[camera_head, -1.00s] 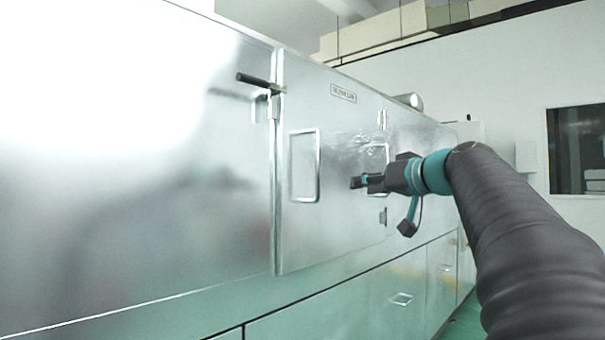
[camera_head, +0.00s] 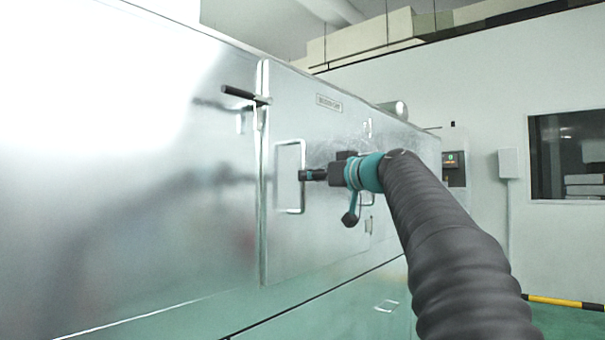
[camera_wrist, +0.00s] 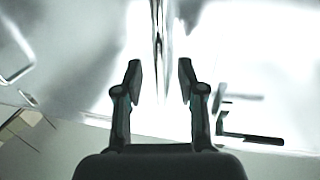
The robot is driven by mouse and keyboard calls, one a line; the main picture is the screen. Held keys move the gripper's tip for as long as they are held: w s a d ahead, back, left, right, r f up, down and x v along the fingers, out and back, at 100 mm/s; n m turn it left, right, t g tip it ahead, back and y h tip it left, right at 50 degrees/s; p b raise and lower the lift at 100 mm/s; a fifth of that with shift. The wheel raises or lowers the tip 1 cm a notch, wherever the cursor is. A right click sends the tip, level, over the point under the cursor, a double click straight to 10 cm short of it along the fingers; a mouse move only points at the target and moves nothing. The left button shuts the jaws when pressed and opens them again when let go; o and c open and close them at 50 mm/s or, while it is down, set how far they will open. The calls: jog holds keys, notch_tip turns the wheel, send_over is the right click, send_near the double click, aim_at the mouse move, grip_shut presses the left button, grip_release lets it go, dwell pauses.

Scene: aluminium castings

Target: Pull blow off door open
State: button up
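The blow off door (camera_head: 325,215) is a shiny metal panel with a small label plate near its top; its left edge meets the neighbouring panel at a vertical seam, and it looks shut. A rectangular bar handle (camera_head: 278,180) is on the door near that seam. My gripper (camera_head: 301,175) overlaps the handle's right side in the head view; contact cannot be told. In the wrist view my gripper (camera_wrist: 160,78) is open and empty, with a bright vertical metal strip (camera_wrist: 159,40) ahead between its fingers. The rectangular handle (camera_wrist: 16,55) shows at left, outside the fingers.
A black latch lever (camera_head: 245,95) sticks out at the top of the seam; it also shows at lower right in the wrist view (camera_wrist: 250,138). A wide flat panel (camera_head: 130,180) lies left. Green floor shows at right.

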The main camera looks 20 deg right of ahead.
aim_at(303, 206)
jog(key=shift+p+x, duration=0.4)
jog(key=shift+x, duration=1.7)
grip_shut()
